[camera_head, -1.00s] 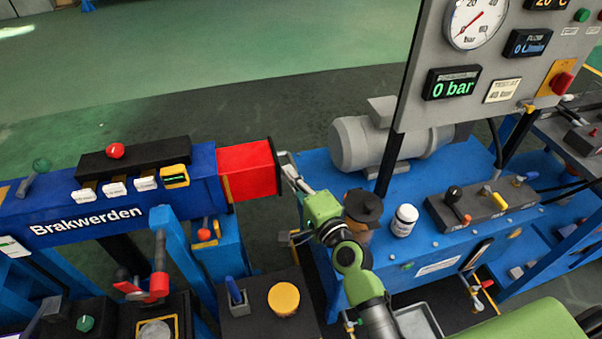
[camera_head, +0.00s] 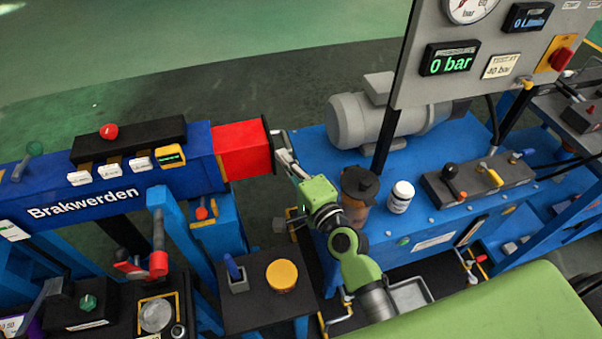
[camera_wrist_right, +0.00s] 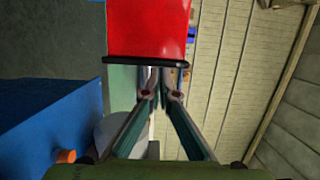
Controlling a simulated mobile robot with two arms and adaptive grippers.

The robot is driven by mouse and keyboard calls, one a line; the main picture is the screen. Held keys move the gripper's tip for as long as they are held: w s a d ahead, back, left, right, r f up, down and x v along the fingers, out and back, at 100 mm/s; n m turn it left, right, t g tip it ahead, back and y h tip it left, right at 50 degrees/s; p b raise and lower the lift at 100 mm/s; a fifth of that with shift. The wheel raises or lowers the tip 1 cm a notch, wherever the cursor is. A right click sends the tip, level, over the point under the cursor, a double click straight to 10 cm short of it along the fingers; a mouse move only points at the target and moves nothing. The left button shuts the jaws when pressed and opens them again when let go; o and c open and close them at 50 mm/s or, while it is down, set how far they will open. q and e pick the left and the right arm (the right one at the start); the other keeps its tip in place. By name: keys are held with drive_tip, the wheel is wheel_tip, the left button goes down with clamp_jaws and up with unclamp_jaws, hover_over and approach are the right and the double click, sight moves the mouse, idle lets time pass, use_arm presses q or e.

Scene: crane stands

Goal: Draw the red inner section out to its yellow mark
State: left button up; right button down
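The red inner section (camera_head: 243,150) sticks out of the right end of the blue "Brakwerden" beam (camera_head: 200,170). A black plate (camera_head: 268,145) caps its outer end, with a small grey handle (camera_head: 280,136) on it. No yellow mark shows on the red faces in view. My right gripper (camera_head: 283,152) is at this end plate, its fingers close together and apparently closed on the handle; the contact is partly hidden. In the right wrist view the red section (camera_wrist_right: 147,27) lies straight ahead, with the fingertips (camera_wrist_right: 161,80) just below the plate's black rim. My left gripper is out of view.
A blue bench (camera_head: 420,200) with a grey motor (camera_head: 355,122), a dark-lidded jar (camera_head: 360,190) and a white bottle (camera_head: 401,196) stands right of my gripper. A gauge panel (camera_head: 480,85) rises behind. A black stand with a yellow knob (camera_head: 282,275) is below. Open floor lies behind.

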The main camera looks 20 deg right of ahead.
drive_tip(key=v, duration=1.1)
drive_tip(key=s+a+f+n+g+y, duration=0.2)
drive_tip(key=s+a+f+n+g, duration=0.45)
drive_tip(key=n, duration=0.45)
drive_tip(key=s+d+f+n+g+h, duration=0.3)
drive_tip(key=s+d+g, duration=0.1)
drive_tip(key=s+d, duration=0.2)
drive_tip(key=s+d+f+n+g+h, duration=0.3)
drive_tip(key=s+d+f, duration=0.1)
drive_tip(key=s+d, duration=0.25)
wheel_tip(320, 180, down, 26)
drive_tip(key=s+g, duration=0.2)
drive_tip(key=s, duration=0.1)
drive_tip(key=s+d+f, duration=0.3)
drive_tip(key=s+f, duration=1.3)
drive_tip(key=shift+s+f+n+g, duration=0.3)
drive_tip(key=shift+s+g, duration=0.1)
drive_tip(key=shift+g, duration=0.05)
